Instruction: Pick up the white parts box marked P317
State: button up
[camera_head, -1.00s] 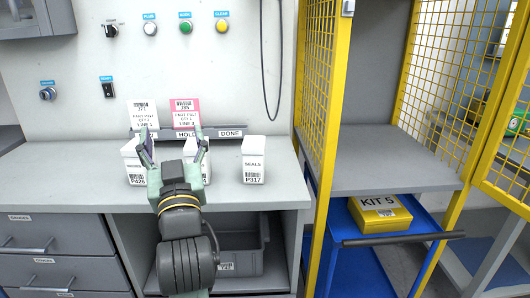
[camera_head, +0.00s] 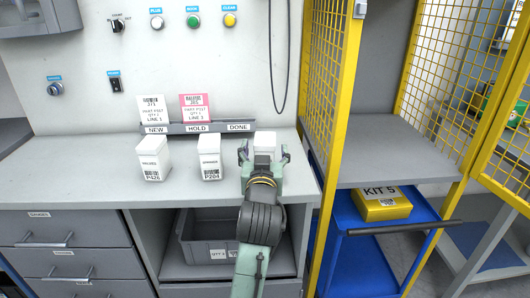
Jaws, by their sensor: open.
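The white parts box P317 (camera_head: 265,141) stands on the grey workbench at the right end of a row of three boxes. Only its upper part shows; my gripper hides its label and lower front. My gripper (camera_head: 263,151) is open, with one finger to the left and one to the right of the box as seen from here. I cannot tell whether the fingers touch it. A white box marked P426 (camera_head: 153,157) and a white box marked P204 (camera_head: 210,157) stand to the left.
A rail (camera_head: 198,127) labelled NEW, HOLD and DONE runs behind the boxes, holding a white card (camera_head: 152,111) and a pink card (camera_head: 196,107). A yellow cage post (camera_head: 335,120) rises right of the bench. A grey bin (camera_head: 203,236) sits below. The bench's left side (camera_head: 60,180) is clear.

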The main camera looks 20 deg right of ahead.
aim_at(265, 142)
jog(key=p+x, duration=0.1)
jog(key=x, duration=0.3)
jog(key=shift+r, duration=0.15)
jog(key=shift+c, duration=0.4)
jog(key=c, duration=1.3)
jog(key=shift+o, duration=0.2)
jog(key=shift+r, duration=0.1)
